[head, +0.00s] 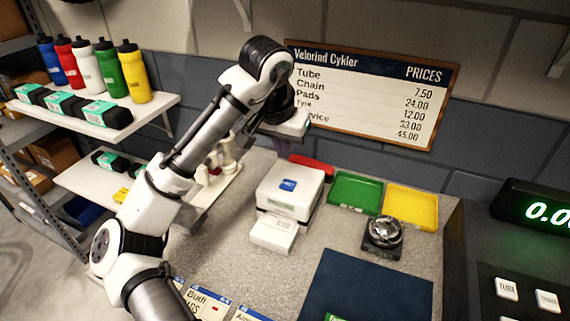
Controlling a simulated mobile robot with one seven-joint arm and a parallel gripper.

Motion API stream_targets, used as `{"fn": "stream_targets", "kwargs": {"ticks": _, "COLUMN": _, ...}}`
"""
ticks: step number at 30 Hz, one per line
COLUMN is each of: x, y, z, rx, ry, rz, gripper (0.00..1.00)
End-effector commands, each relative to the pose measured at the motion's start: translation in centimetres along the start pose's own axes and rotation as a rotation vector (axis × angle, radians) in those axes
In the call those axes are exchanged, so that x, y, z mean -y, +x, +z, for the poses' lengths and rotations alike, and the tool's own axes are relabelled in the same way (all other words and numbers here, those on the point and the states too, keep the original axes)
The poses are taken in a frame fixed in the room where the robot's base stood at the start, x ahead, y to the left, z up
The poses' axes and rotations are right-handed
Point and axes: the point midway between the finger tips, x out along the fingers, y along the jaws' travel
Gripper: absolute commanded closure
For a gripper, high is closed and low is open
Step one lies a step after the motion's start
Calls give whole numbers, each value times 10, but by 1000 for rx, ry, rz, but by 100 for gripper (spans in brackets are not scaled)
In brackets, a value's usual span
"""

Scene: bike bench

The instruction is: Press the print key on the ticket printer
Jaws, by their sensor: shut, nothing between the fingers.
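A white box-shaped device (291,188) with a blue patch (289,184) on its top stands on the grey bench and looks like the ticket printer. A smaller white piece (273,233) marked with digits sits at its front. I cannot read the lettering on the blue patch. My gripper (283,150) is above and behind the device, pointing down, and appears apart from it. It is shut and empty; its fingertips are small and dim in the head view.
A metal-topped dark object (382,233) stands near a dark blue mat (370,290). A till display (540,212) is at right; bottles (88,70) stand on the left shelf.

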Motion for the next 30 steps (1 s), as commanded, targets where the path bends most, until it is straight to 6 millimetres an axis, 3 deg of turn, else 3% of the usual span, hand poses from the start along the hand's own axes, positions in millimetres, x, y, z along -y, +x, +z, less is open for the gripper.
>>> {"fn": "stream_targets", "kwargs": {"ticks": 3, "x": 1, "y": -19, "z": 0, "rx": -3, "ry": -2, "rz": -4, "gripper": 100}}
{"fn": "stream_targets", "kwargs": {"ticks": 9, "x": 0, "y": -36, "z": -1, "rx": -2, "ry": -1, "rz": -2, "gripper": 100}}
{"fn": "stream_targets", "kwargs": {"ticks": 30, "x": 0, "y": -39, "z": -1, "rx": -3, "ry": -1, "rz": 0, "gripper": 100}}
